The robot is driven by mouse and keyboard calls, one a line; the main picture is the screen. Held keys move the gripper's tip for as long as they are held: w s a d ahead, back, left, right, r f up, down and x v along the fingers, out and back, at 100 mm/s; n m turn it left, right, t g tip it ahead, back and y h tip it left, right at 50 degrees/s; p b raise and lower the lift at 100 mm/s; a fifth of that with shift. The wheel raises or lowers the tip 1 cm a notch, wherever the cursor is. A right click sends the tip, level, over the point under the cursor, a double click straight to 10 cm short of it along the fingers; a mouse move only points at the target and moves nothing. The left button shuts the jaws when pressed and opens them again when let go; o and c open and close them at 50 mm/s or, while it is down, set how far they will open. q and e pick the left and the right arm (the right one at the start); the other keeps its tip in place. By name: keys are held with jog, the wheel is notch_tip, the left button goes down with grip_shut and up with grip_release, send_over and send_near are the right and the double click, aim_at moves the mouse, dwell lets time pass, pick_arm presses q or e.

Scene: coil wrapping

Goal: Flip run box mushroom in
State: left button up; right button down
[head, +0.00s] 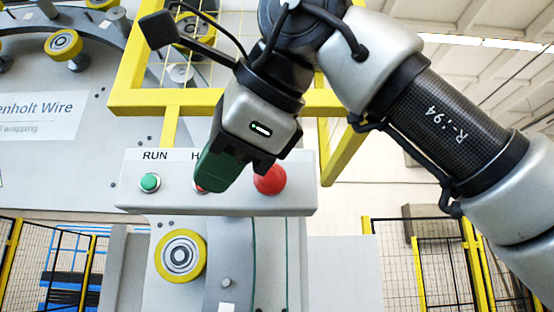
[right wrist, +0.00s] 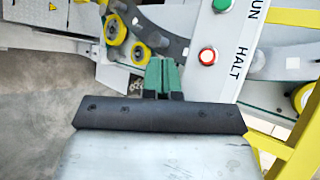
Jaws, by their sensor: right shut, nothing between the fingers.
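The grey run box (head: 135,200) faces me in the head view, with a green button (head: 149,183) under RUN. The large red mushroom button (head: 269,179) sits at its right, partly covered along its top by my gripper. My right gripper (head: 208,184) is shut and empty, its green fingers pointing down in front of the box's middle, left of the mushroom. It hides most of the HALT label and button. In the right wrist view, the shut fingers (right wrist: 162,76) are beside the box (right wrist: 226,32) and the red HALT button (right wrist: 208,56); the mushroom is not visible there. My left gripper is not in view.
A yellow frame (head: 195,100) stands behind and above the box. A yellow-rimmed roller (head: 181,256) is below it. A grey ring panel with rollers is at the upper left. Yellow-posted mesh fencing (head: 395,260) stands on both sides.

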jog(key=s+d+r+m+t+h, duration=0.3)
jog(key=s+d+r+h, duration=0.2)
jog(key=s+d+r, duration=0.2)
jog(key=shift+s+d+h, duration=0.3)
jog(key=shift+s+d, duration=0.25)
jog(key=shift+s, duration=0.35)
jog(key=shift+w+r, duration=0.1)
send_near(272, 180)
notch_tip(272, 180, down, 4)
jog(key=w, duration=0.2)
jog(key=w+p, duration=0.2)
jog(key=shift+w+a+r, duration=0.2)
jog(key=shift+w+a, duration=0.05)
jog(key=shift+a, duration=0.05)
jog(key=shift+w+a+f+p, duration=0.1)
jog(key=shift+w+a+p, duration=0.05)
jog(key=shift+w+p, duration=0.35)
jog(key=shift+w, duration=0.1)
jog(key=shift+w, duration=0.1)
